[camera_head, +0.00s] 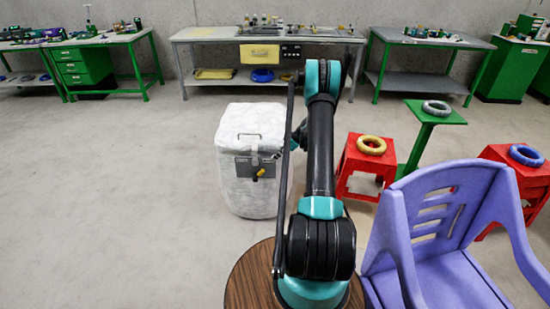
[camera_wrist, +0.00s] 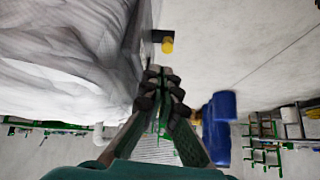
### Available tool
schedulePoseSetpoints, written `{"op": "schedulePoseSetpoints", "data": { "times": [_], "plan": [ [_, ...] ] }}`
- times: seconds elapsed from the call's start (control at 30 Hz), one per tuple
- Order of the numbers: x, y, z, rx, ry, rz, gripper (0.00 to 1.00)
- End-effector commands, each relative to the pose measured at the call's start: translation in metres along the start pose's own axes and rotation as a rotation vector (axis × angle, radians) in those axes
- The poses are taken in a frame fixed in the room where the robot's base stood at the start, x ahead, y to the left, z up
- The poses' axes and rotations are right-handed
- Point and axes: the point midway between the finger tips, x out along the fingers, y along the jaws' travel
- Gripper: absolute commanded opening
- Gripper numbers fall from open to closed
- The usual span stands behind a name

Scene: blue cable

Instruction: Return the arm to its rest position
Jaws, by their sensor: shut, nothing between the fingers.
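My gripper (camera_wrist: 165,85) shows in the wrist view with its dark fingers together and nothing between them. My black and teal arm stands up in the middle of the head view, bent at a teal joint near the top. In the head view the gripper is not clearly visible beside the arm. A white covered bin (camera_head: 250,130) stands just left of the arm, and its pale wrinkled cover (camera_wrist: 60,50) fills the upper left of the wrist view. A yellow knob (camera_wrist: 167,45) shows beyond the fingertips.
A purple chair (camera_head: 440,240) stands close at right. Red stools (camera_head: 355,180) and a green stand (camera_head: 425,120) hold rings. A blue ring (camera_head: 525,155) lies at far right. A grey bench (camera_head: 270,35) stands behind. Floor at left is clear.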

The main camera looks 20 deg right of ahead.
Motion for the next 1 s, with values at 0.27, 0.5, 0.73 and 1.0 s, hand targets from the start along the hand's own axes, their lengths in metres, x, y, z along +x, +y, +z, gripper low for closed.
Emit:
{"op": "schedulePoseSetpoints", "data": {
  "times": [0.27, 0.5, 0.73, 1.0],
  "plan": [
    [-0.004, -0.003, -0.006, 0.012, -0.007, 0.002, 0.0],
    [-0.039, -0.037, -0.049, 0.124, -0.074, 0.028, 0.0],
    [-0.081, -0.092, -0.092, 0.271, -0.152, 0.082, 0.0],
    [-0.125, -0.168, -0.123, 0.429, -0.224, 0.167, 0.0]
  ]
}}
